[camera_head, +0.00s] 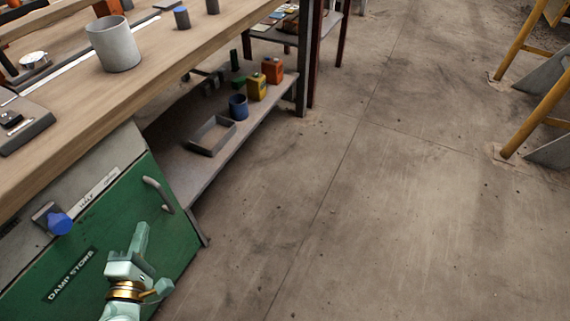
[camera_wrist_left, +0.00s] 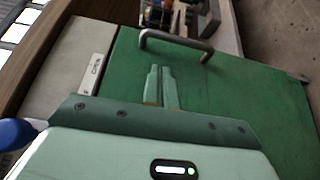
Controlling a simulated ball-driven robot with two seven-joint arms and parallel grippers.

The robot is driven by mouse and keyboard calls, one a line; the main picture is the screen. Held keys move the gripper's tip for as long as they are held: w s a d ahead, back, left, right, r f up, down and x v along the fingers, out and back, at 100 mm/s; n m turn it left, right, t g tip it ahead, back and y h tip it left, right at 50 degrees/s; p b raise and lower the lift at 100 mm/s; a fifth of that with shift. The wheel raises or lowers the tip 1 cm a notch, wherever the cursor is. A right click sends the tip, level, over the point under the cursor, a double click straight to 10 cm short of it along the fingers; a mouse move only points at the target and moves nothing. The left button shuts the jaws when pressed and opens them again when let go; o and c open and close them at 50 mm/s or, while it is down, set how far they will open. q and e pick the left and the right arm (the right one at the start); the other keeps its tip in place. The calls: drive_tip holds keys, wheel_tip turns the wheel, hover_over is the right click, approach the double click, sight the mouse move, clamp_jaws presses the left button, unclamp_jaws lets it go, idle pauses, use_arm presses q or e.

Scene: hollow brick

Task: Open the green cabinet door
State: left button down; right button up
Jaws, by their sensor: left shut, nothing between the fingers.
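The green cabinet door (camera_head: 92,240) is at the lower left of the head view, under the workbench, with a "DAMP STORE" label. It looks shut. Its grey bar handle (camera_head: 158,194) is near the door's upper right corner. In the left wrist view the handle (camera_wrist_left: 176,43) stands across the top of the green door (camera_wrist_left: 235,90). My left gripper (camera_head: 141,232) is in front of the door, below and left of the handle in the head view. Its fingers (camera_wrist_left: 162,80) are shut, empty, and apart from the handle. My right gripper is not in view.
The wooden workbench (camera_head: 75,92) above carries a grey cup (camera_head: 113,44). A blue knob (camera_head: 60,223) sticks out left of the door. A lower shelf (camera_head: 190,172) right of the cabinet holds a tray, a blue mug and small canisters. The concrete floor (camera_head: 340,220) to the right is clear.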

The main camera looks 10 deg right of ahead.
use_arm(q)
drive_tip(key=w, duration=0.3)
drive_tip(key=b, duration=0.2)
approach(157, 178)
drive_tip(key=w, duration=0.3)
drive_tip(key=shift+w+d+f, duration=0.15)
drive_tip(key=shift+w, duration=0.4)
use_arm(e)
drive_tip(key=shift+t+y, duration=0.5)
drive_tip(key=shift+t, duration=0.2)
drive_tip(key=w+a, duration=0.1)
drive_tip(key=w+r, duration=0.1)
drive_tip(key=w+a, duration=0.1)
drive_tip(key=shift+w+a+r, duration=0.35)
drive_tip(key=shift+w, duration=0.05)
